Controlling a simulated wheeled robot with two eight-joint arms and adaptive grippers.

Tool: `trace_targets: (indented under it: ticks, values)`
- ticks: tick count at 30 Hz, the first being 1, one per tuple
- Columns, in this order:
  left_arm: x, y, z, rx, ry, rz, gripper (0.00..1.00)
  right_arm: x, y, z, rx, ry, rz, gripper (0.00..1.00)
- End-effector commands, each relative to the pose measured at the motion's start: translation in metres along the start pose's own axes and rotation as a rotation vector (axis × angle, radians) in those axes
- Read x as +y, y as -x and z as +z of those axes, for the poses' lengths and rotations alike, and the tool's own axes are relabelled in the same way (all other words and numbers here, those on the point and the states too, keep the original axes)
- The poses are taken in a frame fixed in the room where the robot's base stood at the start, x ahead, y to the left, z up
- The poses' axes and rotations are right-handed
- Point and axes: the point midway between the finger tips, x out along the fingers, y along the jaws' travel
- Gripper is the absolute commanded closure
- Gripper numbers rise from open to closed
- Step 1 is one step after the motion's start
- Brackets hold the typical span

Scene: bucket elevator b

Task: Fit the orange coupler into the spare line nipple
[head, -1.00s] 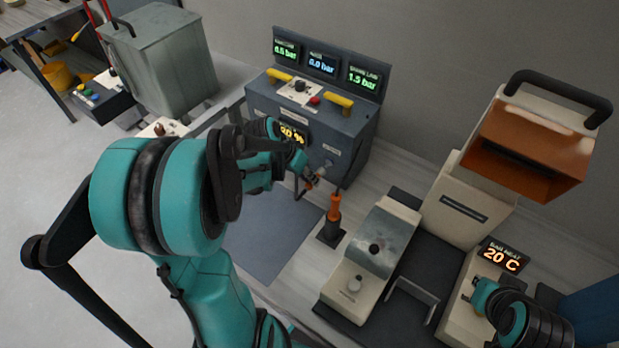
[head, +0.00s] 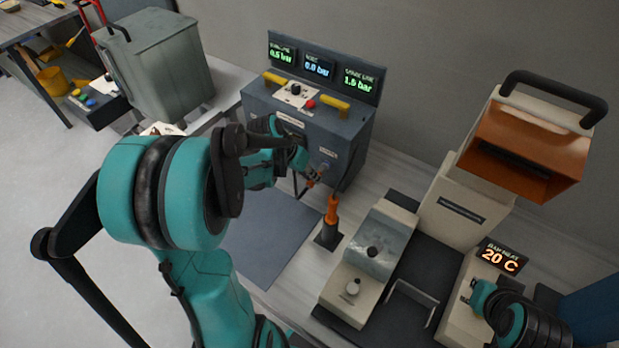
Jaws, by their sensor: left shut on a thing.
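My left gripper (head: 305,174) is at the front of the grey-blue pressure unit (head: 347,152), near its lower right. It is shut on a small orange piece, which looks like the orange coupler (head: 311,182), mostly hidden by the fingers. A small round fitting (head: 323,168), probably the spare line nipple, shows on the unit's front just beside the fingers. I cannot tell whether coupler and fitting touch. My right gripper (head: 471,290) is at the lower right by the beige press; its jaws are too small to read.
An orange-handled tool (head: 332,209) stands upright in a dark holder just in front of the unit. A beige machine (head: 368,250) and an orange-lined hood (head: 525,150) stand to the right. A blue-grey mat (head: 265,235) lies bare below my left arm.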

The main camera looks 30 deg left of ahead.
Motion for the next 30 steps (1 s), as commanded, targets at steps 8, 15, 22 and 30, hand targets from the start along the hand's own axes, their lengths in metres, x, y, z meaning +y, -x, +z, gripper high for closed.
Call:
trace_targets:
  ticks: [8, 15, 22, 30]
  values:
    - [0.0, -0.003, -0.007, 0.0, -0.001, 0.0, 1.0, 0.0, -0.001, 0.001, 0.0, 0.0, 0.0, 1.0]
    - [0.0, -0.003, -0.007, 0.0, 0.0, 0.0, 0.6, 0.0, -0.001, 0.001, 0.0, 0.0, 0.0, 1.0]
    - [0.0, 0.0, -0.007, 0.0, 0.0, 0.0, 0.6, 0.0, -0.001, 0.001, 0.0, 0.0, 0.0, 1.0]
    - [0.0, 0.044, -0.006, 0.001, 0.003, -0.001, 0.6, 0.0, -0.001, 0.001, 0.0, 0.0, 0.0, 1.0]
